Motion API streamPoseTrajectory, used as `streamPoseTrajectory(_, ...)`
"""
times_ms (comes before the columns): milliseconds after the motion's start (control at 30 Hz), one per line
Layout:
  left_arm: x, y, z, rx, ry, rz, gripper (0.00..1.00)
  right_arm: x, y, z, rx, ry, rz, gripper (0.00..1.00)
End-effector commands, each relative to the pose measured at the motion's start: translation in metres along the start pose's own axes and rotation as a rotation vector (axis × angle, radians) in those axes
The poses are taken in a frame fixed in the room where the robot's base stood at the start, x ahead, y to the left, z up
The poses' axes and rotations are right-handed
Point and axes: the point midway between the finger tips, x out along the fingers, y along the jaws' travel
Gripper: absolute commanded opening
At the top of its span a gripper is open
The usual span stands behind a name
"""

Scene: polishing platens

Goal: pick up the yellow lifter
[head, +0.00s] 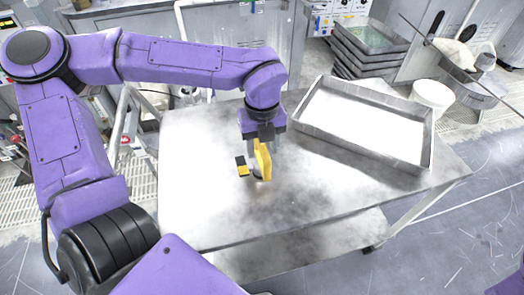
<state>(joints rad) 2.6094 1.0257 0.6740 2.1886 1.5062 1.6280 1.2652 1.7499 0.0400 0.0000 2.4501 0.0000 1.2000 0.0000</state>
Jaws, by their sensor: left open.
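The yellow lifter (264,158) is on the metal table, just under my left gripper (258,168). Its upright yellow part shows, and a smaller black and yellow part (242,166) shows just to the left. I cannot tell whether both belong to one piece. My left gripper points down from above and is open, with its fingers close around or beside the lifter. The gripper partly hides the lifter, so I cannot tell whether they touch. My right gripper is out of view.
A shallow metal tray (318,92) with a white inside lies at the table's back right. The steel table (200,205) is bare at the front and left. Stacked dark trays (362,55) and a white bucket (433,97) stand behind it.

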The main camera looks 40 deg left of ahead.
Motion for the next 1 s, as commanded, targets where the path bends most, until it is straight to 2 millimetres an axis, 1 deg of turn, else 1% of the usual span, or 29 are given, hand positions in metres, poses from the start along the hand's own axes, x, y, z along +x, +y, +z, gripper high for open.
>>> streamPoseTrajectory(133,-0.0001,0.0,0.0001,0.0,0.0,0.0,0.49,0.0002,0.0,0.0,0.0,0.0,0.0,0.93)
streamPoseTrajectory(167,-0.0002,-0.0001,0.0001,0.0,0.0,0.0,0.4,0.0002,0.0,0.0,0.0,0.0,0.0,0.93)
streamPoseTrajectory(200,-0.0002,-0.0001,0.0001,0.0,0.0,0.0,0.27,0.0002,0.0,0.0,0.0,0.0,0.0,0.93)
streamPoseTrajectory(267,-0.0003,-0.0001,0.0001,0.0,0.0,0.0,0.07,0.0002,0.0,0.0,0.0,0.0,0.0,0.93)
streamPoseTrajectory(300,-0.0004,-0.0001,0.0001,0.0,0.0,0.0,0.0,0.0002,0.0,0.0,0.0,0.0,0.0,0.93)
streamPoseTrajectory(1000,-0.0011,-0.0003,0.0004,0.0,-0.001,-0.001,0.0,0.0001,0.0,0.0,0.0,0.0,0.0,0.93)
